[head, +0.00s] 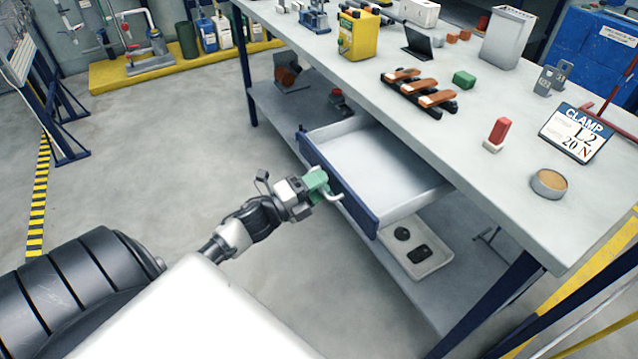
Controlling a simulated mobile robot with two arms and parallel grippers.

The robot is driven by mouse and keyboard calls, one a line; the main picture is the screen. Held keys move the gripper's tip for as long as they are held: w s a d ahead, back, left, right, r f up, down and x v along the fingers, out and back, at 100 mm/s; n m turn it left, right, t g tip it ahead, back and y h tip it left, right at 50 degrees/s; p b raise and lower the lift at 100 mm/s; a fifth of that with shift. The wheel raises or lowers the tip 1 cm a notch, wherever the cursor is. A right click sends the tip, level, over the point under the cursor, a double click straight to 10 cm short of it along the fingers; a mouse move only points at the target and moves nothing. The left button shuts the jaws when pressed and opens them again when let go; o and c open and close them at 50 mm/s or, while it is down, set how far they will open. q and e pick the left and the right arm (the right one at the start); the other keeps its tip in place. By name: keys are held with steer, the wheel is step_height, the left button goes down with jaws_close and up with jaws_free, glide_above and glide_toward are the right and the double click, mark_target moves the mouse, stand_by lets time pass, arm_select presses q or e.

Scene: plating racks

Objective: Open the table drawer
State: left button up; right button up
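The table drawer (375,165) stands pulled out from under the long grey worktable (490,130), with its pale, empty inside showing. Its dark blue front (352,196) faces my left arm. My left gripper (318,184), with green fingers, is at the drawer's light handle (336,197) and appears shut on it. My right gripper is not in view.
Below the drawer, a lower shelf holds a light tray (418,262) with dark parts. The tabletop carries orange-brown clamps (420,90), a yellow can (358,35), a red-topped piece (498,133) and a clamp sign (577,132). The floor left of the table is clear.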

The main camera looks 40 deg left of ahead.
arm_select(q)
steer(key=v, duration=1)
steer(key=shift+s+a, duration=0.2)
steer(key=shift+s, duration=0.15)
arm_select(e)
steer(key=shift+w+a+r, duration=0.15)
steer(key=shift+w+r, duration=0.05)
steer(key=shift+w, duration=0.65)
